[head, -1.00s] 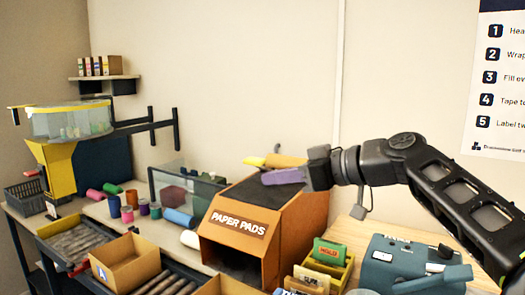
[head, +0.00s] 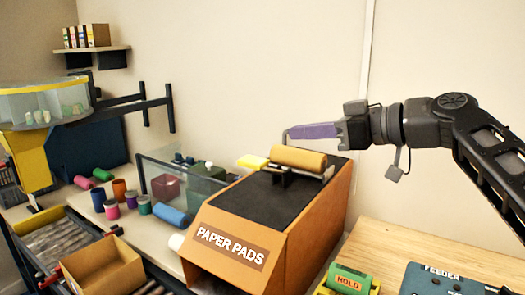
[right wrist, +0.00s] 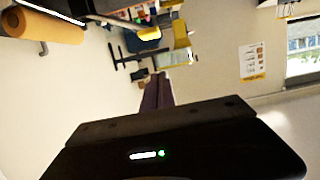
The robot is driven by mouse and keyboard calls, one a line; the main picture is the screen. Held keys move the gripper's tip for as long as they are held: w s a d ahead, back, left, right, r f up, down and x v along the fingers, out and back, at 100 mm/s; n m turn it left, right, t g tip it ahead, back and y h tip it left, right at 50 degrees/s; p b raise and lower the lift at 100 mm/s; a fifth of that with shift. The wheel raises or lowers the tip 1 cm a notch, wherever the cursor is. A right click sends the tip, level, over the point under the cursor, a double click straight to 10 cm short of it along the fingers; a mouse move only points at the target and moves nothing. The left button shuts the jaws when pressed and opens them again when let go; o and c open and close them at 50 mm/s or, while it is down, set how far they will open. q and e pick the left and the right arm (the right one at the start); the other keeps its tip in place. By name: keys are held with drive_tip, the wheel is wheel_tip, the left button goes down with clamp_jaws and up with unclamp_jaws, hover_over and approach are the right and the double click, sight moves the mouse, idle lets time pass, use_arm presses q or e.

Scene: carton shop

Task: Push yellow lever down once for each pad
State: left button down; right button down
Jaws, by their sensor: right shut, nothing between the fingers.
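The orange-brown dispenser (head: 318,233) marked PAPER PADS stands on the bench, with a dark sloping top. The yellow lever (head: 252,162) sticks out to the left at the top of it, beside a tan roller (head: 298,159). My right gripper (head: 290,133) is shut and empty, its purple fingers pointing left in the air above the roller, apart from the lever. The shut purple fingers also show in the right wrist view (right wrist: 155,90), with the roller (right wrist: 45,28) at its upper left. No pad is visible; the dispenser's inside is mostly hidden. My left gripper is out of view.
An open carton (head: 103,268) stands at the front left, near several spools. A clear-walled bin (head: 190,185) is left of the dispenser. A green HOLD block (head: 350,279) and a teal feeder machine (head: 450,281) stand at the right.

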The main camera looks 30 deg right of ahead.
drive_tip(key=p, duration=0.2)
hover_over(261, 163)
wheel_tip(261, 163, down, 2)
drive_tip(key=shift+f, duration=0.2)
wheel_tip(261, 163, down, 3)
drive_tip(key=shift+r, duration=0.15)
drive_tip(key=shift+f, duration=0.7)
drive_tip(key=shift+s, duration=0.1)
